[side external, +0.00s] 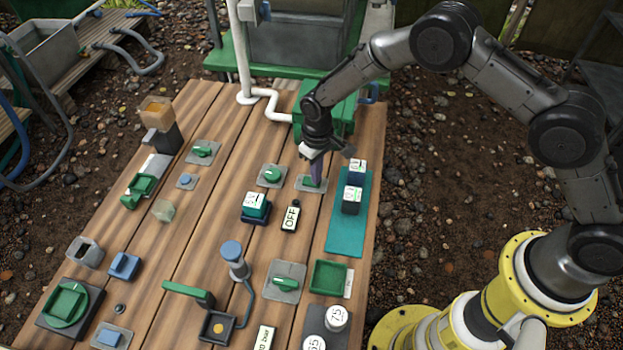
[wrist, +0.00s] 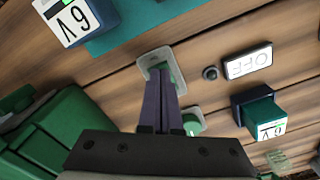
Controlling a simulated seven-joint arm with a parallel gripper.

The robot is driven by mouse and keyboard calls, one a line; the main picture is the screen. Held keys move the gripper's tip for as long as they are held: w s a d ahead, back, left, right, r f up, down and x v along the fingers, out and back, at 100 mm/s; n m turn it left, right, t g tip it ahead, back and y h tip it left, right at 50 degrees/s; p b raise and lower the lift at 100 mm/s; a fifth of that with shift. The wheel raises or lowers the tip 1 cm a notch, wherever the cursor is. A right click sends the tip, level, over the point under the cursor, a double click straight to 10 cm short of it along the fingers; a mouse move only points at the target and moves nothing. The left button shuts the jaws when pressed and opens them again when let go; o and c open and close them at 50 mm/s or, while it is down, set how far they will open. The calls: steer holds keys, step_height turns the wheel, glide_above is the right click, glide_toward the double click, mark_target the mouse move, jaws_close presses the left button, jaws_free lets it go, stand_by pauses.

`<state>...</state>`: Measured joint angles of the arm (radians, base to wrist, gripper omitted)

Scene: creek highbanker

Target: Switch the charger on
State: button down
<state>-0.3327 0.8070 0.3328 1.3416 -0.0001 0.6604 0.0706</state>
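A teal battery block sits in a dark blue holder, which looks like the charger (side external: 256,212); the holder also shows in the wrist view (wrist: 238,108). Beside it is a sign reading OFF (side external: 290,218), seen in the wrist view too (wrist: 248,63). A small black button (wrist: 210,73) is next to the sign. My gripper (side external: 314,172) points down at a green switch on a grey plate (side external: 304,186). In the wrist view my gripper's dark purple fingers (wrist: 161,85) lie together, partly hiding the green switch (wrist: 175,73). I cannot tell whether they touch it.
Another green knob on a grey plate (side external: 271,174) is just left of my gripper. Two labelled batteries (side external: 353,195) stand on a teal mat (side external: 346,240) to the right. A green box (side external: 335,112) is behind. More switches and trays fill the front of the wooden table.

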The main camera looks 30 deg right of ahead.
steer(key=shift+r, duration=3.45)
steer(key=s+d+r+m+t, duration=0.1)
steer(key=s+d+r+t, duration=0.15)
steer(key=r, duration=0.65)
steer(key=s+d+r+t, duration=0.1)
steer(key=d+r, duration=0.3)
steer(key=r, duration=0.5)
steer(key=s+d+r+m+t, duration=0.15)
steer(key=d+r, duration=0.25)
steer(key=r, duration=0.5)
steer(key=s+d+r+t, duration=0.1)
steer(key=s+d+r, duration=0.15)
steer(key=s, duration=0.25)
steer(key=s+d+r, duration=0.1)
steer(key=s+r, duration=0.2)
steer(key=s, duration=0.2)
steer(key=s+d+f, duration=0.1)
steer(key=s+f, duration=0.2)
steer(key=s, duration=0.5)
steer(key=s+d+f, duration=0.1)
steer(key=s+f, duration=0.2)
steer(key=s, duration=0.6)
steer(key=shift+d+f, duration=0.4)
